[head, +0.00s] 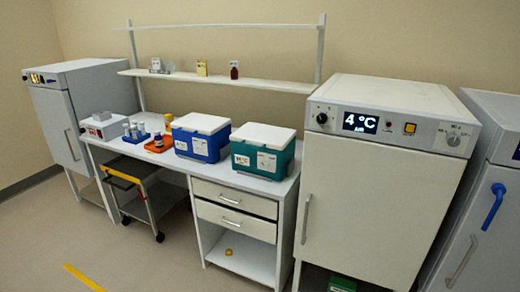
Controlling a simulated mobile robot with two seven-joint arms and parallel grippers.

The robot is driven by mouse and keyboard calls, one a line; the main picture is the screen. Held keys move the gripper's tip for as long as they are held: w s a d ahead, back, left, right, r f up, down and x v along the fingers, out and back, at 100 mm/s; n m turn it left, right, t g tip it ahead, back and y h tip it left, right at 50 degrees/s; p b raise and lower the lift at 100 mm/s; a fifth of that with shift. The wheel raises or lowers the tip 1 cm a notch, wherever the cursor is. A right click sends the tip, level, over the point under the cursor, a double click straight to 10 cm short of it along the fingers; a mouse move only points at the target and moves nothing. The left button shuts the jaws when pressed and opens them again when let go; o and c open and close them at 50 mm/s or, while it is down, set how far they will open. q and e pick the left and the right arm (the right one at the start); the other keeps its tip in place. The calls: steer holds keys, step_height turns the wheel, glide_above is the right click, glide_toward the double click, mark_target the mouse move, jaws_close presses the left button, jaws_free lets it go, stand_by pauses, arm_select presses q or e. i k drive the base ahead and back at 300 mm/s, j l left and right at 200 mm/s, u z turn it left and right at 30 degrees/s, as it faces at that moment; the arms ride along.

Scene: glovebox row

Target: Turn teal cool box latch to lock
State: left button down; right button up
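The teal cool box (263,151) has a white lid and white labels on its front. It stands on the white bench (232,179), to the right of a blue cool box (201,137). Its lid looks closed. The latch is too small to make out clearly, so I cannot tell its position. Neither of my grippers is in the head view.
A white cabinet with a "4 °C" display (375,170) stands right of the bench. A grey cart (146,196) is partly under the bench at left. An orange tray (158,145) and a blue rack (136,138) lie left of the boxes. Floor in front is clear.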

mark_target(265, 164)
steer(key=i+j, duration=0.45)
steer(key=i+j+z, duration=0.15)
steer(key=i+j, duration=0.7)
steer(key=j, duration=0.2)
steer(key=i+j+z, duration=0.1)
steer(key=i+j, duration=0.35)
steer(key=j, duration=0.1)
